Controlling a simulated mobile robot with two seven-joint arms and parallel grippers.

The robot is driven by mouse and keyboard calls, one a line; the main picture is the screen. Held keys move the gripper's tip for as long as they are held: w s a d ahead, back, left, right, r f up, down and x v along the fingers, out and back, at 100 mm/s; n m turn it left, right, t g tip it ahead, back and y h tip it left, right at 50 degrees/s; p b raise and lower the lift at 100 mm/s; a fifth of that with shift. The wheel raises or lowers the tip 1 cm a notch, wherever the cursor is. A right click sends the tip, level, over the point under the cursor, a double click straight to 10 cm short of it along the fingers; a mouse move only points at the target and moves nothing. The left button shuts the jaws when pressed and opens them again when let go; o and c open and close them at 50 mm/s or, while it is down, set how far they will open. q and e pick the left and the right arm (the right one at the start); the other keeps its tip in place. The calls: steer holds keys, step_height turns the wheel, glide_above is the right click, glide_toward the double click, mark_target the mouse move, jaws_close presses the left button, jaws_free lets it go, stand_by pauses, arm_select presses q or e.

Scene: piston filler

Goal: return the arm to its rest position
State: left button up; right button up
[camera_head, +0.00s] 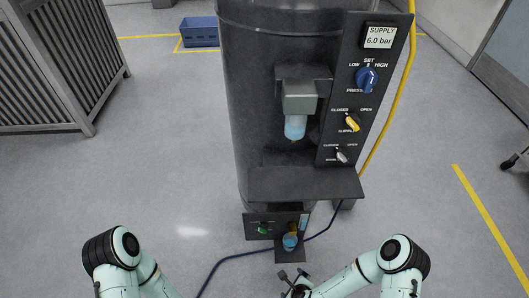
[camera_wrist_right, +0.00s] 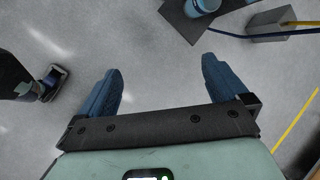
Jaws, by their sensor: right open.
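My right arm enters the head view at the lower right. Its gripper (camera_head: 294,276) is at the bottom edge, just in front of the small low shelf of the machine. In the right wrist view the two blue fingers of this gripper (camera_wrist_right: 162,88) are spread wide with only bare floor between them. It holds nothing and touches nothing that I can see. My left arm (camera_head: 115,250) shows at the lower left of the head view. Its forearm runs out of the bottom edge, and its gripper is out of that picture.
The dark filler machine (camera_head: 265,120) stands ahead, with a knob panel (camera_head: 350,95) reading 6.0 bar. A blue container (camera_head: 290,241) stands on its low shelf (camera_head: 289,256). A dark hose (camera_head: 232,257) crosses the floor. A blue crate (camera_head: 200,32) lies behind.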

arm_select(q)
steer(key=w+a+f+t+b, duration=0.2)
steer(key=w+f+b, duration=0.2)
steer(key=f+b, duration=0.2)
arm_select(e)
steer(key=s+d+f+n+g+y, duration=0.15)
steer(key=s+n, duration=0.35)
steer(key=n, duration=0.5)
steer(key=s+d+f+n+g, duration=0.25)
steer(key=s+n, duration=0.25)
steer(key=n, duration=0.4)
arm_select(q)
steer(key=s+d+r+g+p, duration=0.1)
steer(key=s+r+p, duration=0.1)
steer(key=r+p, duration=0.6)
steer(key=s+d+r+g+p, duration=0.1)
steer(key=s+r+p, duration=0.1)
steer(key=r+p, duration=0.7)
steer(key=shift+s+d+g+p, duration=0.25)
steer(key=shift+d+g+p, duration=0.15)
arm_select(e)
steer(key=s+a+r+n+g, duration=0.1)
steer(key=s+r, duration=0.2)
steer(key=r, duration=0.5)
steer(key=s+a+r+g, duration=0.1)
steer(key=s+r, duration=0.2)
steer(key=r, duration=0.5)
steer(key=shift+r+n+g+y, duration=0.3)
steer(key=shift+r+n+y, duration=0.1)
steer(key=shift+y, duration=0.05)
